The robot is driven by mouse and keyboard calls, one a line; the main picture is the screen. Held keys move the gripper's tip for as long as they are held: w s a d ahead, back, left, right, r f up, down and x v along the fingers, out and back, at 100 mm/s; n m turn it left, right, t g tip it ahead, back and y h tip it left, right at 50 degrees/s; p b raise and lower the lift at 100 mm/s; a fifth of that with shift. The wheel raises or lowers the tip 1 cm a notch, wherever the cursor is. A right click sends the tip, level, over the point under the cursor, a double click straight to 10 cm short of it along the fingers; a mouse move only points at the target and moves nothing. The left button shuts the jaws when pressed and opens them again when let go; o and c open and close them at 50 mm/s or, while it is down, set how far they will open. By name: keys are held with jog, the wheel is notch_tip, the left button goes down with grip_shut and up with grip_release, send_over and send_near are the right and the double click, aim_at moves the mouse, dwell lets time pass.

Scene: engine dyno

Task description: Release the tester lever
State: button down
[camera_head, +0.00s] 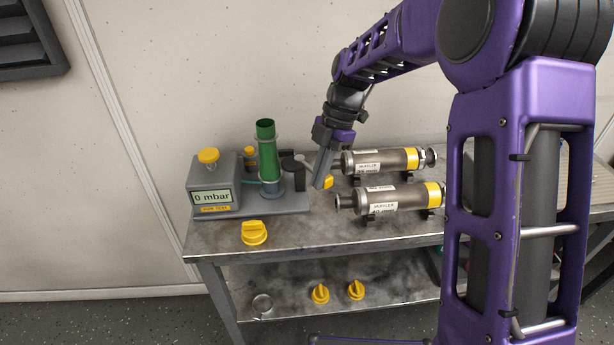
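The tester (214,192) stands on the left of the metal table. It is a grey unit with a yellow knob on top and a display reading "0 mbar". A green cylinder (267,150) stands upright in its holder on the tester's base. A dark, round-topped part (290,163) is right of the cylinder; I cannot tell for sure whether it is the lever. My gripper (320,184) points down just right of that part, and a gap shows between them. Its fingers are seen nearly edge-on, so their opening is unclear.
Two metal cylinders with yellow bands, a rear one (370,162) and a front one (388,198), lie right of my gripper. A yellow cap (254,232) sits at the table's front edge. Yellow caps (320,293) and a ring (262,304) lie on the lower shelf.

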aim_at(330, 175)
jog(key=d+n, duration=0.1)
jog(key=w+d+n+p, duration=0.1)
jog(key=shift+w+r+n+g+h, duration=0.1)
jog(key=shift+w+n+g+h, duration=0.15)
jog(key=shift+n+g+h, duration=0.05)
jog(key=shift+w+d+p, duration=0.25)
jog(key=shift+w+p, duration=0.1)
jog(key=shift+p, duration=0.2)
jog(key=shift+w+d, duration=0.1)
